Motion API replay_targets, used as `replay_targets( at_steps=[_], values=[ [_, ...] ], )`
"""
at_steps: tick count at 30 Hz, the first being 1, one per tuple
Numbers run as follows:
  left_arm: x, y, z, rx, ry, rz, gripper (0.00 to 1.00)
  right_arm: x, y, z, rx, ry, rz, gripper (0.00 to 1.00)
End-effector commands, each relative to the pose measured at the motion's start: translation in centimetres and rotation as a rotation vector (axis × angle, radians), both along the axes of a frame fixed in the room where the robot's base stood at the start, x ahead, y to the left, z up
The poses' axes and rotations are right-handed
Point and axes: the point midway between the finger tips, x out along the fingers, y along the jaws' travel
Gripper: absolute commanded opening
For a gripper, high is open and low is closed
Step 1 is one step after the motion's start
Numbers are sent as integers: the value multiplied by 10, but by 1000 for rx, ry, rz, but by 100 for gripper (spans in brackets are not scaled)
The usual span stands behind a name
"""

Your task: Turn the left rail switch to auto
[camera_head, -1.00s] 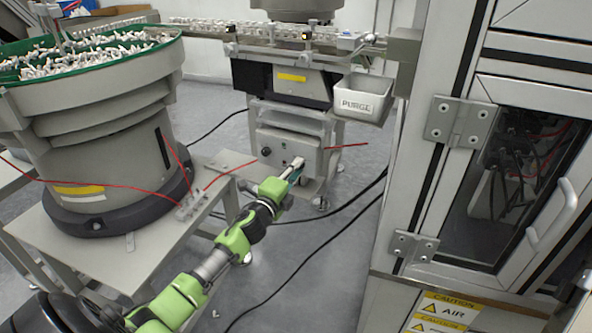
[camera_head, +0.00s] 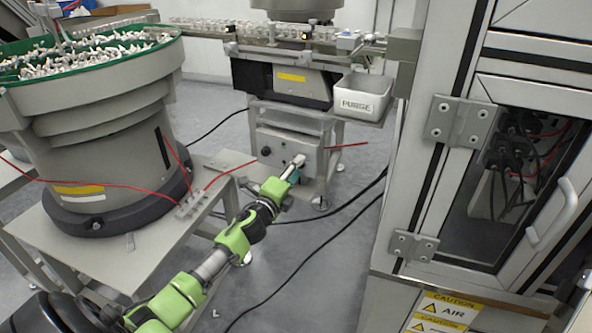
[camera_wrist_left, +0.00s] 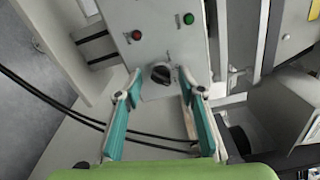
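The rail switch is a black rotary knob (camera_wrist_left: 161,74) on a light grey panel (camera_wrist_left: 157,22), below a red button (camera_wrist_left: 137,35) and a green button (camera_wrist_left: 188,18) in the left wrist view. My left gripper (camera_wrist_left: 160,80) is open, with its teal-padded fingers either side of the knob. I see no contact, and the exact depth is unclear. In the head view my left gripper (camera_head: 296,164) is in front of the control box (camera_head: 285,143) under the rail and covers part of its face. The knob's pointer position is hard to read. My right gripper is out of view.
A bowl feeder (camera_head: 100,130) stands on a table (camera_head: 130,250) at the left. The purge bin (camera_head: 361,97) hangs above and right of the box. A cabinet (camera_head: 425,185) fills the right. Black cables (camera_head: 300,281) lie on the floor.

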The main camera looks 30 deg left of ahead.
Motion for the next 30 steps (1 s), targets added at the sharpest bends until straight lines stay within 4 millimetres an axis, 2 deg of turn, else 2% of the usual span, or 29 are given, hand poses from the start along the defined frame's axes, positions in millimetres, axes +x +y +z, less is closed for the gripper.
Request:
replay_targets(
  at_steps=[7,11,14,24,30],
  values=[
    [0,0,0,-2,-1,0,36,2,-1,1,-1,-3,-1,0],
    [-7,-1,0,-1,0,0,36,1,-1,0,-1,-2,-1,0],
    [-20,-2,-1,-1,0,-1,36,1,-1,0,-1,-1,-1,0],
    [-81,-11,-1,-2,2,-2,36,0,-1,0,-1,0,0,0],
    [-108,-15,-1,-2,1,0,36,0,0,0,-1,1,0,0]
  ],
)
